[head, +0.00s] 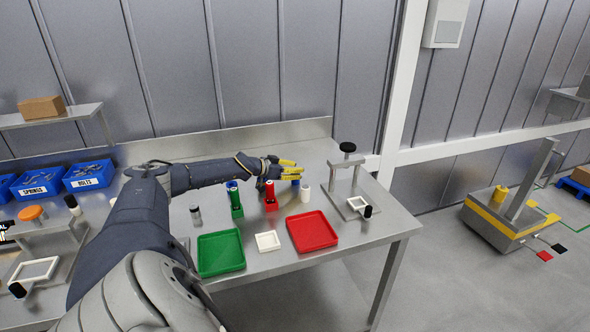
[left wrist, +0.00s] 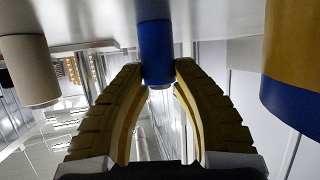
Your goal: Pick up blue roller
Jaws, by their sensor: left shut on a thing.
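The blue roller (left wrist: 155,52) stands between the two yellow fingers of my left gripper (left wrist: 158,85) in the left wrist view, and the fingers are shut on it. In the head view my left gripper (head: 290,169) reaches in from the left over the back of the steel table. A small part of the blue roller (head: 295,183) shows below the fingers there. I cannot tell whether its end touches the table. My right gripper is not in view.
A white cylinder (head: 305,193) stands close beside the gripper, with a red holder (head: 270,201) on the other side. A green holder (head: 237,207), a green tray (head: 221,251), a red tray (head: 312,231) and a press stand (head: 345,180) are around it.

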